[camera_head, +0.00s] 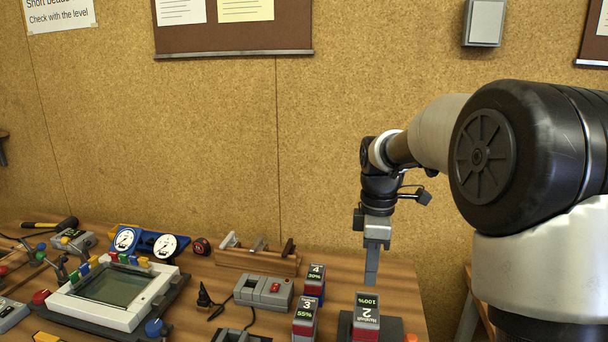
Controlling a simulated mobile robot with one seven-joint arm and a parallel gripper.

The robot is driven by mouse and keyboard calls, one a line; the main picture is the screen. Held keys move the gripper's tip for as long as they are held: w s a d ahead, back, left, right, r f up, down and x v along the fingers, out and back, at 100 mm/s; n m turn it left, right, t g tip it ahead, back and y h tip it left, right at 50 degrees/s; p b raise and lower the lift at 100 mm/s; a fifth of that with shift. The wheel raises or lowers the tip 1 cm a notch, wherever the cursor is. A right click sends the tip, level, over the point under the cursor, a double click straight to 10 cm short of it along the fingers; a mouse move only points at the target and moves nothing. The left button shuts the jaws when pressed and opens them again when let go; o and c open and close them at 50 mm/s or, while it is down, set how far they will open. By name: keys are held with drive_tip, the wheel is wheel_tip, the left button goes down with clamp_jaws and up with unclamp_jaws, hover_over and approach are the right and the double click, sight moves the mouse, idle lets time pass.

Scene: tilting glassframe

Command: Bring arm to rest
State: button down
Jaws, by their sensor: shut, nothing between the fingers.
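My gripper (371,265) hangs from my arm at the right of the picture and points down. Its fingers are shut and hold nothing. I cannot tell how far the fingertips are above the table. The white tilting frame with the glass panel (112,287) stands on a dark base at the left, well away from my gripper.
A cork wall (330,110) rises behind. The air above the middle is free.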

drive_tip(key=shift+r, duration=0.55)
